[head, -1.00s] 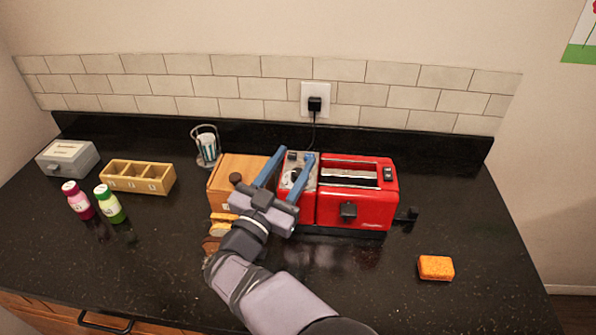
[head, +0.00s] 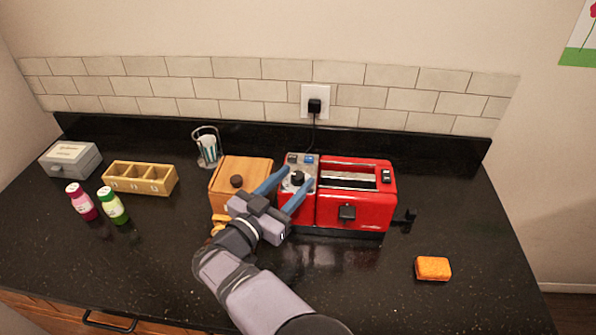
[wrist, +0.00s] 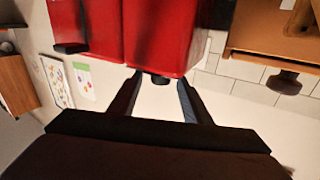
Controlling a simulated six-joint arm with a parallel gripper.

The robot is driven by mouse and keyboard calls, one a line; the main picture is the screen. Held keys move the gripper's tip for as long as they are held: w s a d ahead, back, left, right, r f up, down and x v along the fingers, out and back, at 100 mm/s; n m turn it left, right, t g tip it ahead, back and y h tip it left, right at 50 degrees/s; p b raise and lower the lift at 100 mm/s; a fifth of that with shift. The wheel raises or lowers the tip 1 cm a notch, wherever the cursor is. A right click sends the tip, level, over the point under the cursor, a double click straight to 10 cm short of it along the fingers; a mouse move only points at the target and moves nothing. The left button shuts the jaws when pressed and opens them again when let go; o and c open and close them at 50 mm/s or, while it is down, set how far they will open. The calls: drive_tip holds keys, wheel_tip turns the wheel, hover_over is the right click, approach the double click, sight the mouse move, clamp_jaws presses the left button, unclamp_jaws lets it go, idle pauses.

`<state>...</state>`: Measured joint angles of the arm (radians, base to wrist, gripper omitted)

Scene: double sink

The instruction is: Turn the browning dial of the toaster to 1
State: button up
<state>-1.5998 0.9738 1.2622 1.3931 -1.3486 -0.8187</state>
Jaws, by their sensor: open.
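The red toaster (head: 355,207) stands on the dark counter, with a grey control panel at its left end. The dark round browning dial (head: 297,178) sits on that panel; its setting is too small to read. My gripper (head: 299,176) is open, its two blue fingers reaching from the lower left to either side of the dial in the picture. In the wrist view the red toaster body (wrist: 160,35) fills the top, and a dark knob (wrist: 160,79) shows between the open fingertips (wrist: 158,77). I cannot tell whether the fingers touch it.
A wooden bread box (head: 240,175) with a dark knob stands close left of the toaster. A lever (head: 408,217) sticks out at the toaster's right. An orange sponge (head: 433,268) lies at the right front. Bottles (head: 112,206) and a wooden divided box (head: 140,178) are at the left.

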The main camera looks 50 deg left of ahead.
drive_tip(key=shift+p+x, duration=0.3)
drive_tip(key=shift+x, duration=0.9)
drive_tip(key=shift+c, duration=0.2)
drive_tip(key=c, duration=1)
